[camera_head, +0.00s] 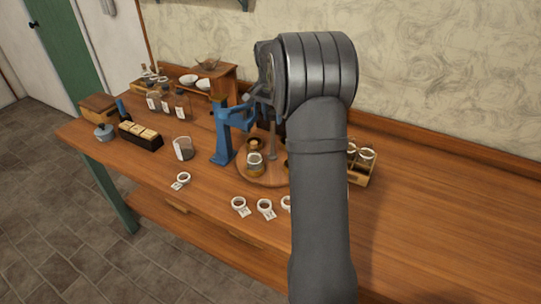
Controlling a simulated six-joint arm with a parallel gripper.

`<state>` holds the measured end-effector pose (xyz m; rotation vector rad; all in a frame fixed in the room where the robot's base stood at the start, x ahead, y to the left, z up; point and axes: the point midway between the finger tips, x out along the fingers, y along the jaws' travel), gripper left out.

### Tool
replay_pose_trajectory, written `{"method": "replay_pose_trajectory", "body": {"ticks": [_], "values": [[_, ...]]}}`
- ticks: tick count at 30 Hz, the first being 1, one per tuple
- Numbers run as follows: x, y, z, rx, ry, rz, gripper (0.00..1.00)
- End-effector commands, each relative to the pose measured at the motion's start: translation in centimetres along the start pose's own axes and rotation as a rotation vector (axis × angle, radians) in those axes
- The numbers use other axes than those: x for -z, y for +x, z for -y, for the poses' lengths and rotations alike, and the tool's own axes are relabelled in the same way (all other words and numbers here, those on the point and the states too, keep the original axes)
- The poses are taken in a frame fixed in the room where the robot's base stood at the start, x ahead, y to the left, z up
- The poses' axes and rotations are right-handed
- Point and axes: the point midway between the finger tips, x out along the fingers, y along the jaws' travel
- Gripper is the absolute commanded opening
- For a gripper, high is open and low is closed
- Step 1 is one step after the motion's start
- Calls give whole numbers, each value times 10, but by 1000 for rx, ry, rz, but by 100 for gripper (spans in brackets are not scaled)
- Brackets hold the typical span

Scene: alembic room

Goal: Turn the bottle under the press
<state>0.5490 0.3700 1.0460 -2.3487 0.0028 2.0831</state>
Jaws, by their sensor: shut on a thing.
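The blue press (224,142) stands upright on the wooden bench. Just right of it is a round wooden turntable (270,180). A small glass jar with a pale top (255,164) stands at its front left, and a brown-topped piece (253,143) shows behind. A grey upright rod (272,146) rises from the turntable area. My gripper (258,98) is above and beside the press head, mostly hidden by my dark wrist. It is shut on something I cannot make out. My arm covers the right of the turntable, and I cannot tell which bottle is under the press.
White tagged rings (239,205) lie in front. A wooden rack (360,168) stands right of my arm. The bench's right side is clear.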

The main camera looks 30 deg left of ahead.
Motion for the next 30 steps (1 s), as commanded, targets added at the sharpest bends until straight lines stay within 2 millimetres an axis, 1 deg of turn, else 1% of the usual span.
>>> {"method": "replay_pose_trajectory", "body": {"ticks": [4, 12, 16, 19, 26, 30], "values": [[2, 0, -2, -13, 84, -3, 10], [2, 0, -2, -49, 375, -3, 10], [2, 0, -3, -60, 481, -3, 10], [2, 0, -3, -65, 517, -3, 9], [2, 0, -4, -67, 522, -3, 9], [2, 0, -4, -73, 562, -3, 9]]}}
